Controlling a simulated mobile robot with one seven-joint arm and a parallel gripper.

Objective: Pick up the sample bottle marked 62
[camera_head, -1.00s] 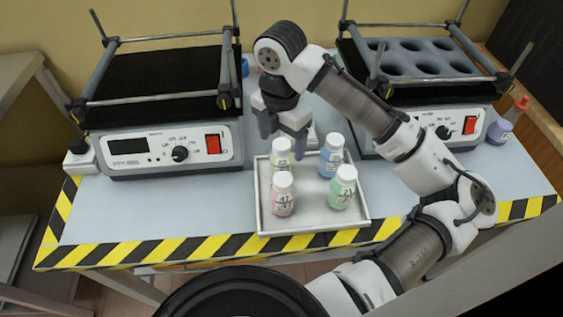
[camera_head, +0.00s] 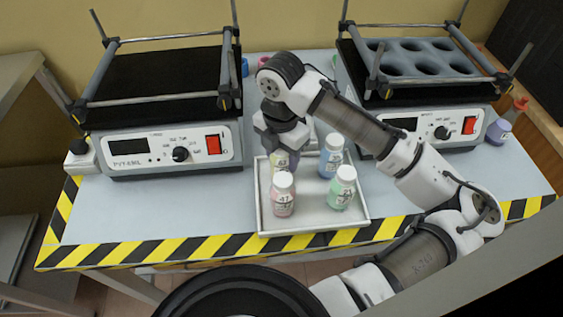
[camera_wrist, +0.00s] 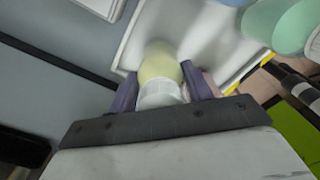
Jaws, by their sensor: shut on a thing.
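A yellow sample bottle (camera_head: 279,166) with a white cap stands at the back left of a white tray (camera_head: 308,222). Its label is small and looks like 62 or 63; I cannot read the last digit surely. My gripper (camera_head: 281,152) is down over this bottle, its arm covering the cap in the head view. In the wrist view my gripper (camera_wrist: 160,84) has its two purple fingers on either side of the yellow bottle (camera_wrist: 160,62), shut on it near the cap. The bottle appears upright and still in the tray.
A pink bottle (camera_head: 283,202) stands just in front, a blue bottle (camera_head: 331,158) to the right, and a green bottle (camera_head: 341,192) at front right in the tray. Shakers (camera_head: 170,150) (camera_head: 430,135) flank the tray. A purple bottle (camera_head: 498,131) stands far right.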

